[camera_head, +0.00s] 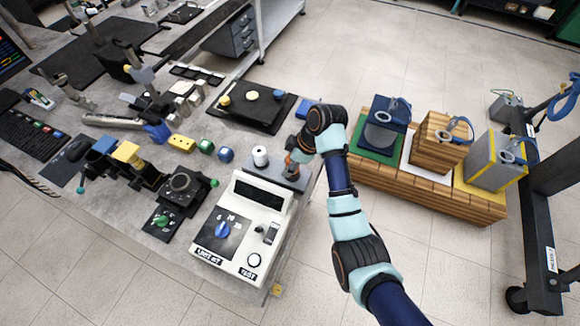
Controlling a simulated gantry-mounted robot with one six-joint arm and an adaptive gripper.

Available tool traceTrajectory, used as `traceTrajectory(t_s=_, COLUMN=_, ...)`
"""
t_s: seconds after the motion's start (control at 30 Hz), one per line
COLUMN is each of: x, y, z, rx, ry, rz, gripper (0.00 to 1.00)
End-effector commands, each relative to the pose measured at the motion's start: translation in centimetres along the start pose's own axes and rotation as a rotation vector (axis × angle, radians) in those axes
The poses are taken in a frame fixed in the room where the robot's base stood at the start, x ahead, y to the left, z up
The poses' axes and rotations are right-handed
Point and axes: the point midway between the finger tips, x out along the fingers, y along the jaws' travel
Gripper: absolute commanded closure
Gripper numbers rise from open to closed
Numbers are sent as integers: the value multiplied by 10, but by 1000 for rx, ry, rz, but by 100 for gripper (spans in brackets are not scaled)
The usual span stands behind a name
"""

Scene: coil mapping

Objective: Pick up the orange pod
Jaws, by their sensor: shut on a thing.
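My gripper (293,164) is at the end of my arm, low over the grey plate (277,180) behind the white instrument. A small orange part, the orange pod (289,158), shows at its fingers. The gripper is shut on it; my wrist hides much of both, and I cannot tell whether the pod touches the plate. A white pod (260,155) stands upright on the same plate, just left of my gripper.
A white instrument (238,232) with a blue dial stands in front of the plate. A dark tray (262,118) with small discs lies behind. Blue (226,154) and green (206,146) pieces lie left. Three ring-topped blocks stand on a wooden platform (420,190) at right.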

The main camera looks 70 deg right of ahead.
Motion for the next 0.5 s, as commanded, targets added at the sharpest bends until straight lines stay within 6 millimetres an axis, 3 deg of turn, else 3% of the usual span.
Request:
traceTrajectory(t_s=0.3, x=-114, y=1, z=-47, rx=-1, ry=0, rz=2, gripper=99)
traceTrajectory(t_s=0.5, x=-150, y=0, z=-62, rx=0, ry=0, rz=1, gripper=99)
